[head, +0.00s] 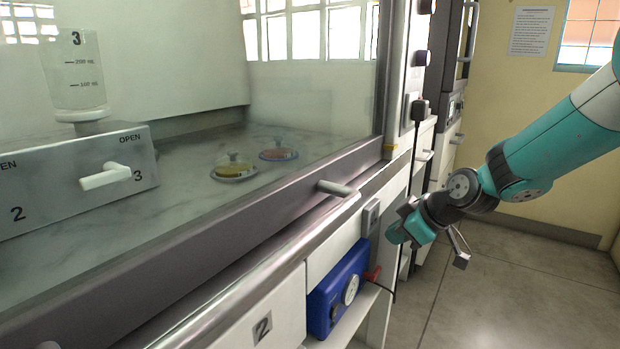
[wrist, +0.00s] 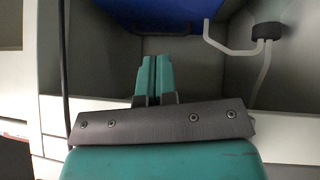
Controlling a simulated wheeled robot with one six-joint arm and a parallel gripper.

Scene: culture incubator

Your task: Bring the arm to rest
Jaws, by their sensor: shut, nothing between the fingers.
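My gripper (head: 396,234) hangs at the end of my teal and grey arm, in front of the cabinet, to the right of the blue box. In the wrist view its two teal fingers (wrist: 155,65) are together with nothing between them. The arm comes in from the right edge of the head view and slopes down to the left. The gripper appears apart from the cabinet front, though the exact gap is hard to tell.
A blue box (head: 322,309) with a gauge and red knob sits on a shelf below the bench. Two lidded dishes (head: 235,170) (head: 278,154) stand behind the glass. Open floor (head: 500,290) lies right.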

